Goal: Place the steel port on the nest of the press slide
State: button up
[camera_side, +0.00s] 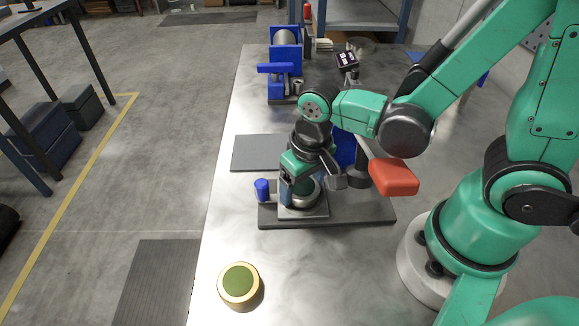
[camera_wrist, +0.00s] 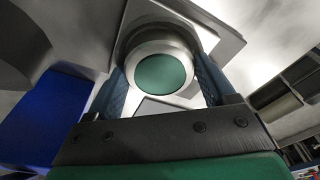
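The steel port, a round steel ring with a green centre (camera_wrist: 160,74), shows in the wrist view between my two blue-grey fingers. In the side view the port (camera_side: 306,191) is partly hidden under my gripper (camera_side: 298,188). It is low at the square, light-grey plate of the press slide (camera_side: 303,212), and looks upright. I cannot tell whether it is fully seated on the nest. The finger pads of my gripper (camera_wrist: 161,82) lie close on both sides of the port; whether they press on it is not clear.
A dark base plate (camera_side: 350,216) carries the slide, a blue knob (camera_side: 262,189) and a red-orange handle (camera_side: 394,176). A brass port with a green top (camera_side: 239,283) stands at the front. A grey mat (camera_side: 258,153) and blue vise-like fixture (camera_side: 284,70) are behind.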

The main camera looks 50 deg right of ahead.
aim_at(309, 192)
jog(key=shift+s+r, duration=0.7)
jog(key=shift+r, duration=5.65)
jog(key=w+d+f+n+t, duration=0.1)
jog(key=w+d+t, duration=0.2)
jog(key=d+t, duration=0.2)
jog(key=shift+w+d+f+n+t, duration=0.15)
jog(key=shift+w+f+n+t, duration=0.15)
jog(key=shift+t, duration=0.1)
